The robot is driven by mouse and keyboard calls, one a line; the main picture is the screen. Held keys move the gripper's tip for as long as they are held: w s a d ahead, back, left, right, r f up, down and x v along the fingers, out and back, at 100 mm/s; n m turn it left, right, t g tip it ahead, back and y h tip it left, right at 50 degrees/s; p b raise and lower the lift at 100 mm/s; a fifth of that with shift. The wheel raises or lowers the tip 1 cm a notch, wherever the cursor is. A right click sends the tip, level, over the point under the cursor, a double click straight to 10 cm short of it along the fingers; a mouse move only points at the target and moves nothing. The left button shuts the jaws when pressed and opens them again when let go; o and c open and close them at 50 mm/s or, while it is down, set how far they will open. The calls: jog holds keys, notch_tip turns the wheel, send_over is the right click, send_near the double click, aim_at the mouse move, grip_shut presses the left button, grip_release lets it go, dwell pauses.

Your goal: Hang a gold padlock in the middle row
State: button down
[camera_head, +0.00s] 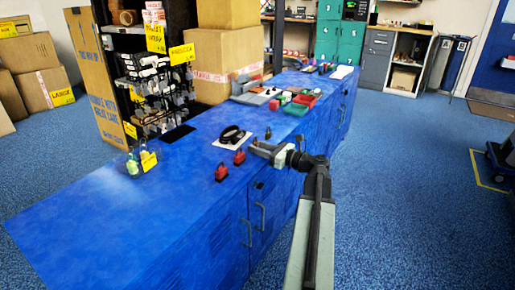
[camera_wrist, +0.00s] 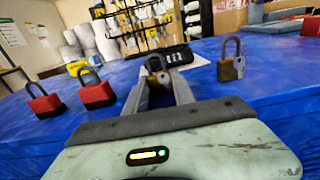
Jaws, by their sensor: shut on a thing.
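My gripper (camera_wrist: 159,80) is shut on a small gold-brown padlock (camera_wrist: 156,65), mostly hidden between the fingers, with its shackle up. In the head view my gripper (camera_head: 254,147) is at the near edge of the blue counter, and the held padlock is too small to make out. Another gold padlock (camera_wrist: 231,68) stands upright on the counter to the right of my gripper; it also shows small in the head view (camera_head: 268,133). The black rack (camera_head: 150,90) with rows of hooks and hanging goods stands at the counter's far left; it also shows in the wrist view (camera_wrist: 140,22).
Two red padlocks (camera_head: 221,173) (camera_head: 239,157) stand left of my gripper. A black looped item on a white sheet (camera_head: 231,137) lies behind them. A clear bin (camera_head: 141,162) with a yellow tag is before the rack. The counter's left front (camera_head: 90,215) is clear.

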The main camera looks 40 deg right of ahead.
jog(key=shift+r, duration=0.1)
jog(key=shift+s+r+p, duration=0.2)
jog(key=shift+r+p, duration=0.75)
jog(key=shift+p, duration=0.1)
jog(key=v, duration=0.8)
jog(key=shift+s, duration=0.2)
dwell(0.4)
dwell(1.0)
